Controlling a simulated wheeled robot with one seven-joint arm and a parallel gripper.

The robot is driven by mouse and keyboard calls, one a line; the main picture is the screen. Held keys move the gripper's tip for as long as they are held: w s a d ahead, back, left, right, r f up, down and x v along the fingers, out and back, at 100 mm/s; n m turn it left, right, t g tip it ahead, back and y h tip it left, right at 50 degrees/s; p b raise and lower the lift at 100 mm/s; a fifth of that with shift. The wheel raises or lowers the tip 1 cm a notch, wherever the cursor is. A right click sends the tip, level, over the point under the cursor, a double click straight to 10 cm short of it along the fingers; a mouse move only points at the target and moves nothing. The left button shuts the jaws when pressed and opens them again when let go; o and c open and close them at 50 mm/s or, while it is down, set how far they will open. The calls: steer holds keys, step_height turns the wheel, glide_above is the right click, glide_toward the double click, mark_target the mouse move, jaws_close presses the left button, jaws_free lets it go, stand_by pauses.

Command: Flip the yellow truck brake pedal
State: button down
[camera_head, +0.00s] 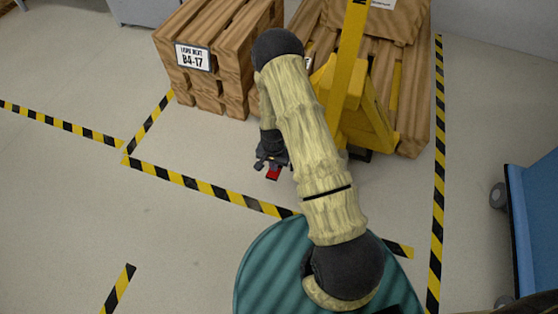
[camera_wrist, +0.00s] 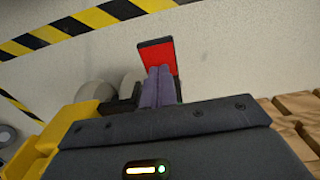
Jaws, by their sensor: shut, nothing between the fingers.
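The yellow pallet truck (camera_head: 365,115) stands at the back, partly hidden behind my arm. Its yellow body also shows at the lower left of the wrist view (camera_wrist: 75,125). The brake pedal is a red plate with a dark edge (camera_wrist: 155,55), in the upper middle of the wrist view. In the head view the red pedal (camera_head: 273,174) shows just below my gripper (camera_head: 271,161). In the wrist view my gripper's fingers (camera_wrist: 159,72) are together and empty, overlapping the pedal's lower part. I cannot tell whether they touch it.
A wooden pallet stack (camera_head: 215,60) with a B4-17 sign stands at the back left. More wooden boards (camera_head: 412,110) lie beside the truck at right. A blue cart (camera_head: 535,220) stands at the right edge. Striped floor tape (camera_head: 200,186) crosses open floor at left.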

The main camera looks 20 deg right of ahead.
steer(key=shift+f+b, duration=0.4)
steer(key=shift+f, duration=0.35)
stand_by(0.5)
steer(key=shift+r+p, duration=3.2)
steer(key=shift+r, duration=0.35)
